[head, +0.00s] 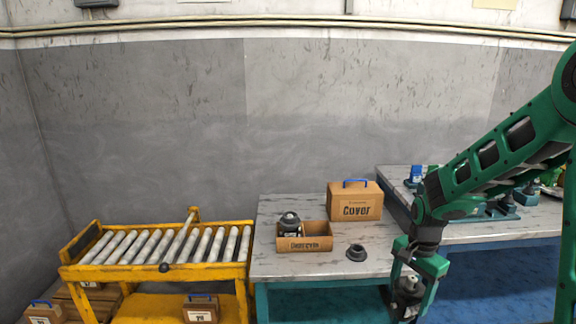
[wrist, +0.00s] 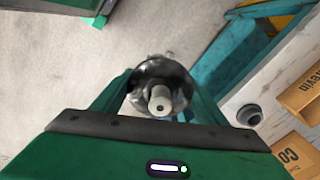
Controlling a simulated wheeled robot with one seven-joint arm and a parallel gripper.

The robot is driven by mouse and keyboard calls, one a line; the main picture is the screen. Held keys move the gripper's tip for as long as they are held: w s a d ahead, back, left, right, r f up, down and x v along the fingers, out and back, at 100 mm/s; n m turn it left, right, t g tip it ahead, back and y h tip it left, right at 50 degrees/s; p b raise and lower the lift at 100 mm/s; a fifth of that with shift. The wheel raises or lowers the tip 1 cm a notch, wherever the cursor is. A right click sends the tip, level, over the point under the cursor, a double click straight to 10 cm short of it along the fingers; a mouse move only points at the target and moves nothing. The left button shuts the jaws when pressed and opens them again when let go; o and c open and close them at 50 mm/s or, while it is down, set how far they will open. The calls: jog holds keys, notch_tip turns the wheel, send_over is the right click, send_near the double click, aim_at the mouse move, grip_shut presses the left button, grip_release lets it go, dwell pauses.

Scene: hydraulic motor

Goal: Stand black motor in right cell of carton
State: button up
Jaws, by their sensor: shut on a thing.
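My gripper (head: 408,284) is shut on a dark motor (head: 409,290), held off the right side of the pale table, near the height of its top. In the wrist view the motor (wrist: 178,82) sits between the two green fingers, its pale shaft end facing the camera. The open cardboard carton (head: 304,244) stands on the table to the left of my gripper. Another dark motor (head: 289,219) stands upright in its left part. The right part looks empty, though its floor is mostly hidden by the front wall. The carton's edge also shows in the wrist view (wrist: 302,95).
A small black round part (head: 356,252) lies on the table (head: 275,266) between the carton and my gripper. A closed box marked Cover (head: 355,200) stands behind it. A yellow roller stand (head: 155,270) is at left. A second bench (head: 480,234) with parts is at right.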

jog(key=w+a+f+n, duration=0.2)
jog(key=w+f+n, duration=0.4)
jog(key=f+n, duration=0.3)
jog(key=shift+a+n, duration=0.2)
jog(key=shift+n, duration=1.4)
jog(key=shift+a, duration=0.15)
